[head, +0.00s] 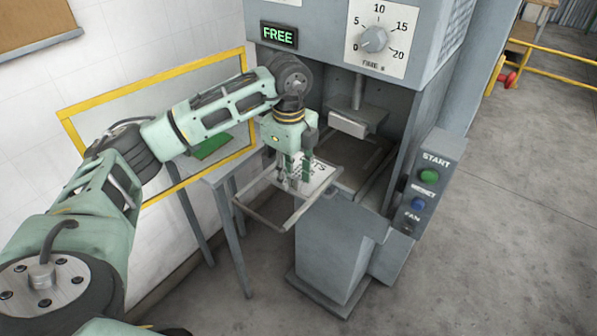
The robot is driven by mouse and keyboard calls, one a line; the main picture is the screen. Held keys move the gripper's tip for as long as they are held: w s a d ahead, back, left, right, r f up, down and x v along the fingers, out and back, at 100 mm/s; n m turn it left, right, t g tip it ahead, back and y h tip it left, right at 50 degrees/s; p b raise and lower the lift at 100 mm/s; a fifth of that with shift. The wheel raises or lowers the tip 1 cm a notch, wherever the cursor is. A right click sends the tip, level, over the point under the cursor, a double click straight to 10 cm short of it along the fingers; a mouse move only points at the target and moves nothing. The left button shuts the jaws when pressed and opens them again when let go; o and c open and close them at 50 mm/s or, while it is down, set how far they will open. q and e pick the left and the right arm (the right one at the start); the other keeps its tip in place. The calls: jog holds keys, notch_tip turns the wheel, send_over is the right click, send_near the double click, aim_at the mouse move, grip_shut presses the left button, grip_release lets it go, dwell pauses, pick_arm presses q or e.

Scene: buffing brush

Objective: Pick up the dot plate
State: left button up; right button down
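A white plate with dark lettering ending in "OTS" (318,177), which I take to be the dot plate, lies on a pale framed tray (270,215) at the front of the grey machine. My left gripper (296,180) points down over the plate, with its fingertips at or just above it. Its green fingers stand a little apart. Small grey parts show between and beside the fingertips, and I cannot tell whether they are gripped. The gripper hides part of the plate. My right gripper is not in view.
The machine has a lit "FREE" sign (279,35), a dial (374,40), and a side panel with a green START button (428,175) and a blue button (418,204). A grey block (348,125) hangs inside its bay. A yellow-framed panel (100,100) stands left. Floor at right is clear.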

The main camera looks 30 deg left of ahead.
pick_arm(q)
grip_shut()
dwell(0.6)
